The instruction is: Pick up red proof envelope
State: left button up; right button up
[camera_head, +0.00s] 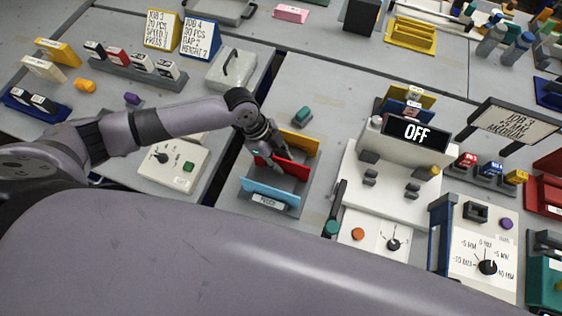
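The red proof envelope (292,168) stands in a grey rack (246,190), between a yellow-orange envelope (300,142) behind it and a light blue envelope (270,195) in front. My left gripper (270,157) points down at the left end of the red envelope and overlaps it in the view. The fingers are small and dark, so I cannot tell whether they are closed on the envelope or only beside it. The gripper hides the red envelope's left end. My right gripper is not in view.
A white machine with an "OFF" display (416,132) stands right of the rack. A white control box (170,165) with a knob and green button lies left of it. A teal piece (302,115) sits behind the rack. My own arm covers the foreground.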

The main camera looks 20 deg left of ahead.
pick_arm(q)
jog(key=shift+d+f, duration=0.25)
jog(key=shift+f, duration=0.4)
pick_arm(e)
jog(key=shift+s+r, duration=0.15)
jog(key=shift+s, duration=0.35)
pick_arm(q)
jog(key=shift+c, duration=0.5)
grip_shut()
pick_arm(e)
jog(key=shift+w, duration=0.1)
